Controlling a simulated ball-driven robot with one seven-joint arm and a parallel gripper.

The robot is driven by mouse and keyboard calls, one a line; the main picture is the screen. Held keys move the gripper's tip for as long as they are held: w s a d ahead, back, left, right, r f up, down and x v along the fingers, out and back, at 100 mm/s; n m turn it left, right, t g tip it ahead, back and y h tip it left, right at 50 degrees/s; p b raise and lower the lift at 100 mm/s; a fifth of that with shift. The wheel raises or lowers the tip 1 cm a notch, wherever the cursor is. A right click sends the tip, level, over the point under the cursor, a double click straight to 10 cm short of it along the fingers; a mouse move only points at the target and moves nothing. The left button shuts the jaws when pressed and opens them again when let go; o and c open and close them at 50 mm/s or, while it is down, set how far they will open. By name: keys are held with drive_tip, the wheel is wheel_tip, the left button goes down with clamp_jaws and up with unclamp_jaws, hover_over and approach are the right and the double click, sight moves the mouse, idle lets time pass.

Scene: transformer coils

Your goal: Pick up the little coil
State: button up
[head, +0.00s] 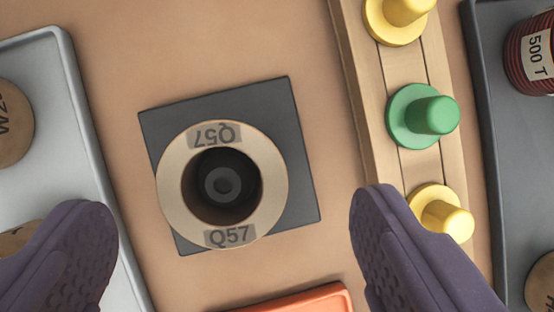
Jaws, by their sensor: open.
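A small round tan coil (172,190) marked Q57 on two grey labels stands upright on a dark grey square mat (292,135). Its dark hollow centre faces the camera, with a round grey shape deep inside. My gripper (232,225) is open, with one dark purple finger at the lower left and the other at the lower right. The coil shows between and beyond the fingertips, and neither finger appears to touch it.
A light grey tray (65,60) with tan coils is at left. A wooden rack (378,150) with yellow pegs and a green peg (432,115) stands at right. Beyond it, a dark tray (490,90) holds a dark red coil (520,60). An orange edge (305,300) shows below.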

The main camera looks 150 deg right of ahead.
sight(224, 191)
drive_tip(key=x, duration=0.2)
drive_tip(key=b+x, duration=0.1)
drive_tip(key=x, duration=0.2)
drive_tip(key=shift+a+f, duration=0.3)
drive_tip(key=shift+f, duration=0.2)
drive_tip(key=shift+r, duration=0.1)
drive_tip(key=c, duration=1.2)
